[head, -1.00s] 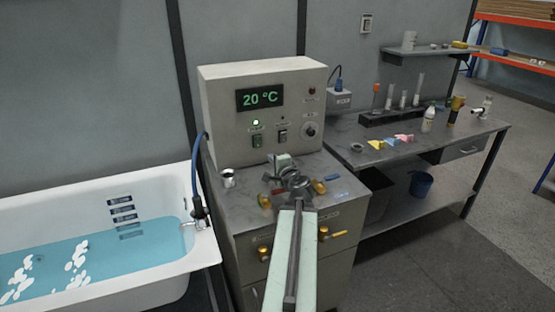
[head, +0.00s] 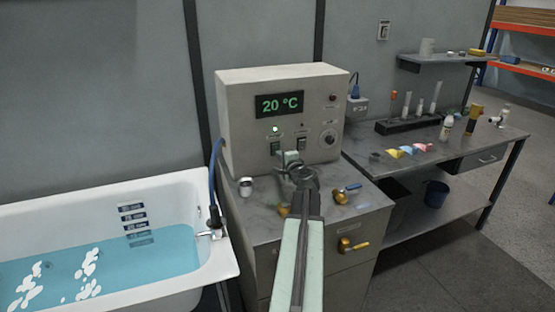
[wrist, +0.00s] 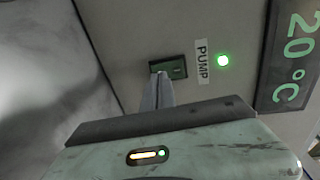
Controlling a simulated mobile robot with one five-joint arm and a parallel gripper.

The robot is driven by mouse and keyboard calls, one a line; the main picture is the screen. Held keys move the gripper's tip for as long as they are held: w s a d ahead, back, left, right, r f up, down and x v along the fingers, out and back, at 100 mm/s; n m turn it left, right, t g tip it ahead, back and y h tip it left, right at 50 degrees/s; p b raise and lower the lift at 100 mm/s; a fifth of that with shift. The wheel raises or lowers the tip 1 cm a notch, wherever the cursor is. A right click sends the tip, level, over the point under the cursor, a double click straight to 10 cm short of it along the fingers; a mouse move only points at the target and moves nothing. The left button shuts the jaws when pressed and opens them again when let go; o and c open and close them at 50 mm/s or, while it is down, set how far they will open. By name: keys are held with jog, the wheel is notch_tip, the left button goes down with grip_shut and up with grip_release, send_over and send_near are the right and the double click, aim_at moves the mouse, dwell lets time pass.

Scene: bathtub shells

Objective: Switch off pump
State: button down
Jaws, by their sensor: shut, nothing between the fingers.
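The control box (head: 238,110) stands on a cabinet and reads 20 °C. Its pump switch (head: 275,148) sits under a lit green lamp (head: 275,129). In the wrist view the dark pump switch (wrist: 172,66) sits beside the PUMP label (wrist: 202,60) and the lit green lamp (wrist: 222,60). My gripper (head: 287,157) is shut and empty, raised in front of the panel. In the wrist view its fingertips (wrist: 158,78) overlap one end of the switch and hide part of it. I cannot tell whether they touch it or which way the rocker is tipped.
A second switch (head: 300,144) and a knob (head: 328,140) sit to the right on the panel. A small metal cup (head: 246,186) and a brass-coloured object (head: 345,194) are on the cabinet top. The bathtub (head: 190,190) is at left, a workbench (head: 480,143) at right.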

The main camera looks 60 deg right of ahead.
jog(key=shift+w, duration=0.1)
jog(key=shift+w+d, duration=0.1)
jog(key=shift+w, duration=0.1)
jog(key=shift+s, duration=0.1)
jog(key=f+v, duration=0.1)
jog(key=v, duration=0.6)
jog(key=shift+s+a+r+p, duration=0.3)
jog(key=shift+r+p, duration=0.1)
jog(key=shift+r, duration=0.05)
